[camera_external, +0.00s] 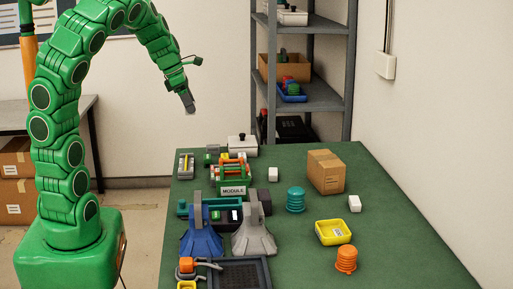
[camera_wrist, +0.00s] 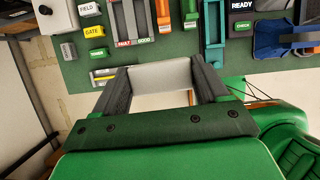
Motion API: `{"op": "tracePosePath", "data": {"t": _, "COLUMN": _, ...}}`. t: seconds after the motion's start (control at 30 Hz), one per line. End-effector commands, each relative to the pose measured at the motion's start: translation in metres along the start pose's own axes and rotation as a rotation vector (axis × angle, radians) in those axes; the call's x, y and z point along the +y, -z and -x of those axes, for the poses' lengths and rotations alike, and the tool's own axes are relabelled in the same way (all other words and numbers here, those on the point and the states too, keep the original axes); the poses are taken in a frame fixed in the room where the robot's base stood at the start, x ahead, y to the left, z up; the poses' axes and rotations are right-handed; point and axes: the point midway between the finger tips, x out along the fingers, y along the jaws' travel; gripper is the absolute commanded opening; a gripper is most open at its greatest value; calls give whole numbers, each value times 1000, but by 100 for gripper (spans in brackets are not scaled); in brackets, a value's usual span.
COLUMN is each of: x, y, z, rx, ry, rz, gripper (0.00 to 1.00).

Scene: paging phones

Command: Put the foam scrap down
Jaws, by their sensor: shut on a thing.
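My gripper (camera_external: 189,103) hangs in the air at the upper middle of the outside view, well above the far left edge of the green table (camera_external: 390,245). In the wrist view its two dark fingers are closed on a pale grey-white block, the foam scrap (camera_wrist: 160,74), which spans the gap between them. The scrap is hard to make out in the outside view. Below and beyond it, the wrist view shows labelled parts on the table.
A cardboard box (camera_external: 326,172), a teal stack (camera_external: 295,199), a yellow tray (camera_external: 332,231) and an orange stack (camera_external: 346,259) stand on the right. Blue (camera_external: 201,236) and grey (camera_external: 254,232) stands crowd the left. Bare green surface lies along the right side.

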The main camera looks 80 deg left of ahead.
Motion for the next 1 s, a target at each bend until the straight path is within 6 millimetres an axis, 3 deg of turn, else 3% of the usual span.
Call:
{"op": "tracePosePath", "data": {"t": 0.47, "x": -16, "y": -60, "z": -18, "rx": -1, "ry": 73, "rz": -119, "gripper": 45}}
{"op": "tracePosePath", "data": {"t": 1.0, "x": -46, "y": -179, "z": -52, "rx": -10, "ry": 166, "rz": -313, "gripper": 45}}
